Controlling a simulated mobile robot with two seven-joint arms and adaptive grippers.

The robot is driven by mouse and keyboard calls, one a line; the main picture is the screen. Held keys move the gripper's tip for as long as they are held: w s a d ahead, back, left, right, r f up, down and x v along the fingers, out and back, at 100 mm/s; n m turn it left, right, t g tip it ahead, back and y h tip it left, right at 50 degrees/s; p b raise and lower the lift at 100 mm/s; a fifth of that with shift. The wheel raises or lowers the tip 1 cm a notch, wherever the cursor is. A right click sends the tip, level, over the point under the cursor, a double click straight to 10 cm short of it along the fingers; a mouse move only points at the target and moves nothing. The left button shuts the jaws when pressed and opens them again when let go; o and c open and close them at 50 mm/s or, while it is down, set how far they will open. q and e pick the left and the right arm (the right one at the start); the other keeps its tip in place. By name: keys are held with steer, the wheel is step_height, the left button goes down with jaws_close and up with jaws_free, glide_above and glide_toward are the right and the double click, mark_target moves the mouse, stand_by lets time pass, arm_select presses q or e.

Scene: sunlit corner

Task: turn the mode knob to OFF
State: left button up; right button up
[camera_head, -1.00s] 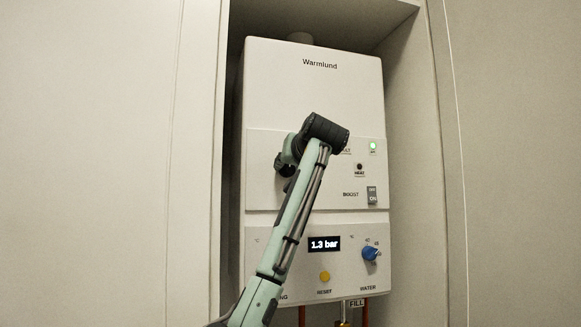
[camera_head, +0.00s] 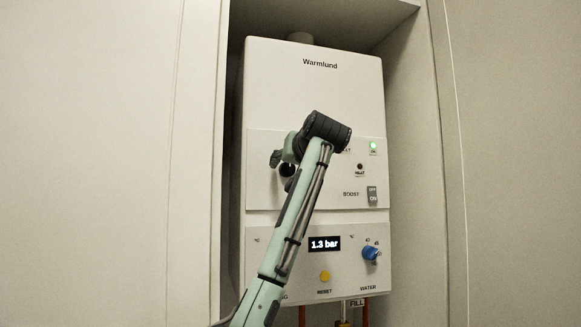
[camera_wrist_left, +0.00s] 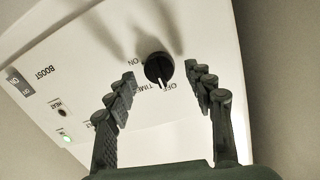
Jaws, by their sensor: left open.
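The mode knob (camera_wrist_left: 157,67) is a round black dial with a white pointer line on the white boiler (camera_head: 313,90). In the left wrist view ON, OFF and TIMER labels surround it, and the picture is turned over. The pointer aims at the side with OFF and TIMER; I cannot tell exactly which it marks. My left gripper (camera_wrist_left: 160,76) is open, its fingers on either side of the knob in that view, with no clear contact. In the head view the left gripper (camera_head: 279,160) is partly hidden by its own wrist, beside the dark knob (camera_head: 288,170). My right gripper is out of view.
A BOOST switch (camera_head: 373,196), a lit green lamp (camera_head: 373,146), a display (camera_head: 324,244) reading 1.3 bar, a yellow RESET button (camera_head: 325,277) and a blue WATER knob (camera_head: 370,253) share the front. Alcove walls (camera_head: 415,150) flank the boiler. Pipes hang below.

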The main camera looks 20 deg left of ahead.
arm_select(q)
steer(key=v, duration=1.1)
steer(key=shift+s, duration=0.15)
steer(key=shift+r, duration=0.1)
